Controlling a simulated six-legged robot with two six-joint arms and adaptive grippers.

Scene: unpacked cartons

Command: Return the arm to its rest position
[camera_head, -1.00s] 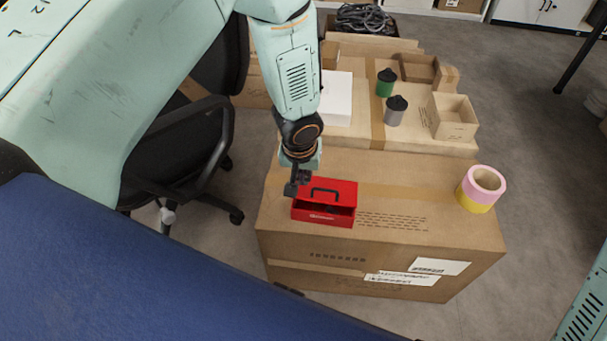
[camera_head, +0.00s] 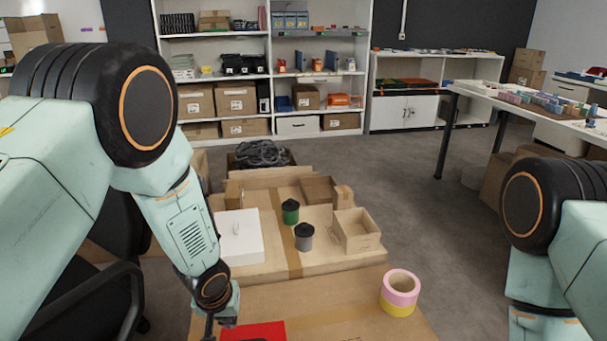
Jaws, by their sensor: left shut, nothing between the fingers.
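My left arm comes in from the left, and its gripper (camera_head: 210,326) points down at the bottom edge of the head view. It is shut and empty, just left of the red toolbox (camera_head: 256,332). Only the top part of the toolbox shows; the rest is cut off by the frame. I cannot tell whether the gripper touches it. My right arm shows at the right edge, but its gripper is out of view.
The toolbox and a pink and yellow tape roll (camera_head: 399,293) are on the near carton (camera_head: 340,320). Behind are a white box (camera_head: 240,238), green canister (camera_head: 290,211), grey canister (camera_head: 304,237) and open wooden box (camera_head: 356,231). A black chair (camera_head: 110,300) stands left. Grey floor (camera_head: 410,180) is clear.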

